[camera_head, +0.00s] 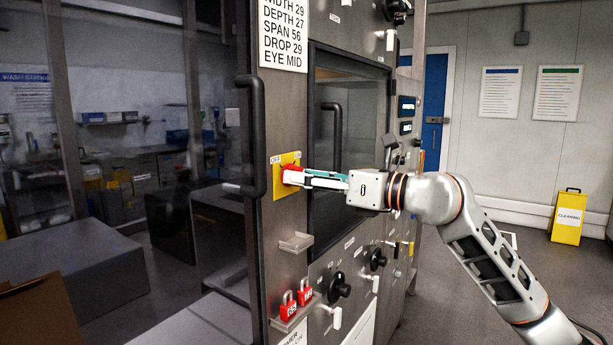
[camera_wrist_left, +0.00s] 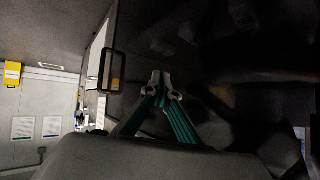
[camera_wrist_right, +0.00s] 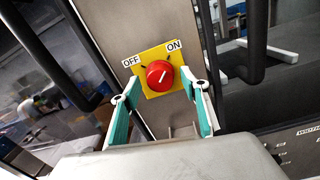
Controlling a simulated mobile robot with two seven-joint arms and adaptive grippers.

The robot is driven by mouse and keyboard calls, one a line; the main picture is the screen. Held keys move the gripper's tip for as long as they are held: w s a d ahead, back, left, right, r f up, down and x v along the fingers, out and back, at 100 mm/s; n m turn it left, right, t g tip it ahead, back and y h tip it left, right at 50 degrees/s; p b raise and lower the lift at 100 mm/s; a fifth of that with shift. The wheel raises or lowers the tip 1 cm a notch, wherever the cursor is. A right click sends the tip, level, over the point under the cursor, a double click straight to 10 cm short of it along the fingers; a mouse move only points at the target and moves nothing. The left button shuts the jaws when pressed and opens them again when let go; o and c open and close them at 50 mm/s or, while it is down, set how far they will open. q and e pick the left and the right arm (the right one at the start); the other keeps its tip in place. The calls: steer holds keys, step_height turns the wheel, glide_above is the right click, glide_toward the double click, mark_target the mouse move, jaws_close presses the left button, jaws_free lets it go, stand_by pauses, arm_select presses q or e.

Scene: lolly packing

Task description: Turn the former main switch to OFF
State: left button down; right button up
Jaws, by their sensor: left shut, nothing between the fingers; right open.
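The main switch is a red round knob (camera_wrist_right: 160,75) on a yellow plate (camera_wrist_right: 146,57) with OFF and ON labels. In the right wrist view its white mark slants up toward the ON label. In the head view the yellow plate (camera_head: 281,193) is on the steel post, with the knob partly behind my fingertips. My right gripper (camera_head: 292,178) is open at the knob, one finger on each side in the right wrist view; I cannot tell whether they touch it. My left gripper (camera_wrist_left: 160,82) is shut and empty, outside the head view.
A black door handle (camera_head: 254,135) stands just left of the switch, and an oven-like window with its own handle (camera_head: 331,140) lies right. Below are a small ledge (camera_head: 296,242), red padlocks (camera_head: 305,291) and black knobs (camera_head: 340,287). A yellow cleaning sign (camera_head: 567,217) stands far right.

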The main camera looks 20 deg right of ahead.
arm_select(q)
steer(key=shift+r, duration=0.1)
arm_select(e)
steer(key=shift+w+a, duration=0.1)
arm_select(q)
steer(key=shift+w+r, duration=0.1)
steer(key=shift+r, duration=0.1)
arm_select(e)
steer(key=c, duration=1.1)
steer(key=shift+n, duration=0.3)
arm_select(q)
steer(key=shift+a+f+b, duration=0.15)
steer(key=shift+f+b, duration=0.6)
arm_select(e)
steer(key=n, duration=1.7)
steer(key=o, duration=1.1)
